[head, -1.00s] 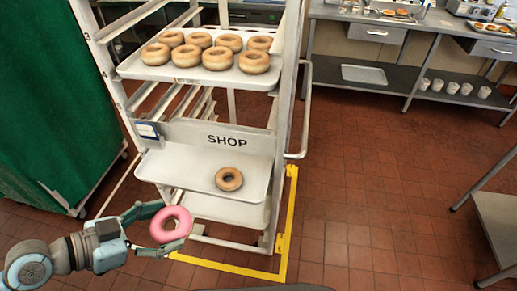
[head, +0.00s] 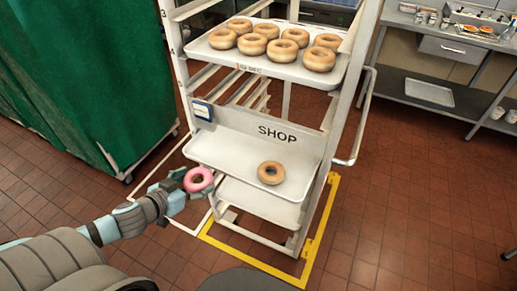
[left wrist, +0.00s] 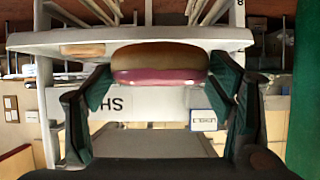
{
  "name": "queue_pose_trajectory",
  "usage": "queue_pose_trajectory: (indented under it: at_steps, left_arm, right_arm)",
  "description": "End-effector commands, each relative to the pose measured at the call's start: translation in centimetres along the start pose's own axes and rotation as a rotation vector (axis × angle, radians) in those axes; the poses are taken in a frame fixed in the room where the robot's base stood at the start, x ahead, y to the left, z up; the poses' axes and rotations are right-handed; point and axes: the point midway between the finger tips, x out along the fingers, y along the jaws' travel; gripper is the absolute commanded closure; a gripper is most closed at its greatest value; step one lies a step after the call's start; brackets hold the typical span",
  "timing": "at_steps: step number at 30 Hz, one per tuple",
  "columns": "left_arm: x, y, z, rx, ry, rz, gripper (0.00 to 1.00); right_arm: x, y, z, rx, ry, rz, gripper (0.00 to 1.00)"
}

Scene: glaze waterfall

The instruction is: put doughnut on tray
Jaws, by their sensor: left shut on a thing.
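The pink-glazed doughnut (head: 189,182) is held in my left gripper (head: 190,185) at the left front corner of the lower rack tray (head: 232,154). In the left wrist view the doughnut (left wrist: 160,66) shows a pink band and a brown side between the two green-padded fingers (left wrist: 160,85). That picture looks upside down, with the tray (left wrist: 30,40) close to the doughnut. I cannot tell whether the doughnut touches the tray. A plain brown doughnut (head: 261,174) lies on the right part of this tray, under the SHOP sign. My right gripper is not in view.
The upper tray (head: 290,70) holds several plain doughnuts (head: 223,40). Rack posts (head: 172,60) flank the trays. A green cover (head: 90,80) stands at the left, and a steel counter (head: 440,47) at the back right. The lower tray's left half is bare.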

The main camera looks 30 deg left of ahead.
Motion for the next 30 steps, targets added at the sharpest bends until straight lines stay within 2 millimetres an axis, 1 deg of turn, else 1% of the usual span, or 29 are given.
queue_pose_trajectory:
  at_steps: [1,3,5,6,8,11,12,14,16,21,24,26,28,30]
  left_arm:
    - [-0.1,-1.0,1.0,-0.01,-0.004,-0.029,0.53]
    - [-0.3,-2.0,1.8,-0.024,-0.002,-0.052,0.53]
    - [0.0,-2.3,2.1,-0.03,0.002,-0.06,0.53]
    - [0.6,-2.5,2.1,-0.031,0.006,-0.063,0.53]
    - [1.9,-2.6,1.8,-0.032,0.01,-0.061,0.53]
    - [4.8,-2.8,0.9,-0.03,0.012,-0.061,0.53]
    - [6.0,-2.9,0.3,-0.033,0.014,-0.064,0.53]
    - [7.5,-3.0,-0.6,-0.033,0.014,-0.063,0.53]
    - [9.5,-3.1,-1.9,-0.04,0.017,-0.062,0.53]
    - [13.3,-3.5,-4.9,-0.046,0.009,-0.061,0.53]
    - [14.8,-3.6,-6.0,-0.042,0.006,-0.062,0.53]
    - [15.3,-3.6,-6.1,-0.038,0.004,-0.06,0.53]
    - [15.9,-3.6,-5.3,-0.037,0.0,-0.059,0.53]
    - [16.5,-3.6,-4.0,-0.035,-0.001,-0.06,0.53]
  right_arm:
    - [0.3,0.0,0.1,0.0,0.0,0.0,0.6]
    - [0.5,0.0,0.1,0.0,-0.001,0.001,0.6]
    - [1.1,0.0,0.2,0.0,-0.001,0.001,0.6]
    - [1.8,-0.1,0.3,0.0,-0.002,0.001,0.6]
    - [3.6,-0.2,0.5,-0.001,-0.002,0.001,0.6]
    - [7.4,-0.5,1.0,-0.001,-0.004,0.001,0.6]
    - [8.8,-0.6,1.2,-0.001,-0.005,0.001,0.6]
    - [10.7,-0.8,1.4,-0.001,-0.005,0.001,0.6]
    - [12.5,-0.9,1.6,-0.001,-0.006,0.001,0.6]
    - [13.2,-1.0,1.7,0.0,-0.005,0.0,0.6]
    - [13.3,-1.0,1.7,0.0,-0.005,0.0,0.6]
    - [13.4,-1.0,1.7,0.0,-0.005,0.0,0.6]
    - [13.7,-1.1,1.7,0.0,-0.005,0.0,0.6]
    - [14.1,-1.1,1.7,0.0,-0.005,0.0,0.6]
